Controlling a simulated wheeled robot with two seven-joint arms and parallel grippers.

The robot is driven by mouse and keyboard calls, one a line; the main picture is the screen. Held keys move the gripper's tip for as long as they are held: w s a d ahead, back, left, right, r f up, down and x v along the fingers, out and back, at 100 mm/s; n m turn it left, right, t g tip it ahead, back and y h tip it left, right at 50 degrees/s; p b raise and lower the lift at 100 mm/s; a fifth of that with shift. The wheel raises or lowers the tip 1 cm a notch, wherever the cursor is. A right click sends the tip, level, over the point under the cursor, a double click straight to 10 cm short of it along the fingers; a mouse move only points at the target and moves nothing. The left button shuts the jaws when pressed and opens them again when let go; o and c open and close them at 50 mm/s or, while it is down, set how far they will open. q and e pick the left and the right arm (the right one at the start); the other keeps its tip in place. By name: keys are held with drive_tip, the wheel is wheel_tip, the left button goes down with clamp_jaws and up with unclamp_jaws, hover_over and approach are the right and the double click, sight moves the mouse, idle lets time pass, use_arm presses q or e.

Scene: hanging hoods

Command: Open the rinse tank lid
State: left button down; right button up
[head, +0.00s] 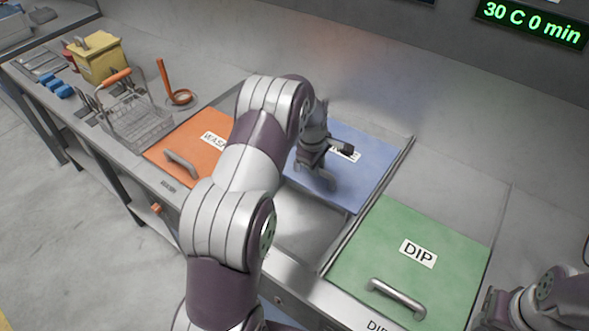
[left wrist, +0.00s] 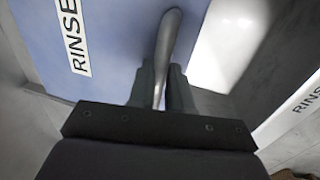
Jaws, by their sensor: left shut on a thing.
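The blue rinse lid (head: 370,173) lies flat between the orange wash lid and the green dip lid. It sits set back, with a bright grey metal area (head: 312,222) bare in front of it. In the left wrist view, the blue lid (left wrist: 115,25) shows its RINSE label, and its bar handle (left wrist: 167,45) runs between my fingers. My left gripper (left wrist: 165,88) is shut on that handle; in the head view my left gripper (head: 318,180) is over the lid's front part. My left arm hides the lid's left side. Only part of my right arm shows, at the lower right.
The orange wash lid (head: 183,150) and green dip lid (head: 420,262) lie closed on either side, each with a bar handle. A wire basket (head: 135,118) with an orange grip and a yellow box (head: 98,58) stand at the left. A green display (head: 530,24) is on the back wall.

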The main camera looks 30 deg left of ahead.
use_arm(q)
hover_over(327, 168)
drive_tip(key=s, duration=0.1)
drive_tip(key=shift+s, duration=0.15)
drive_tip(key=shift+w, duration=0.65)
use_arm(e)
drive_tip(key=shift+a, duration=0.35)
use_arm(q)
drive_tip(key=c, duration=1.1)
unclamp_jaws()
drive_tip(key=shift+o, duration=0.2)
drive_tip(key=shift+s, duration=0.1)
drive_tip(key=shift+r, duration=0.15)
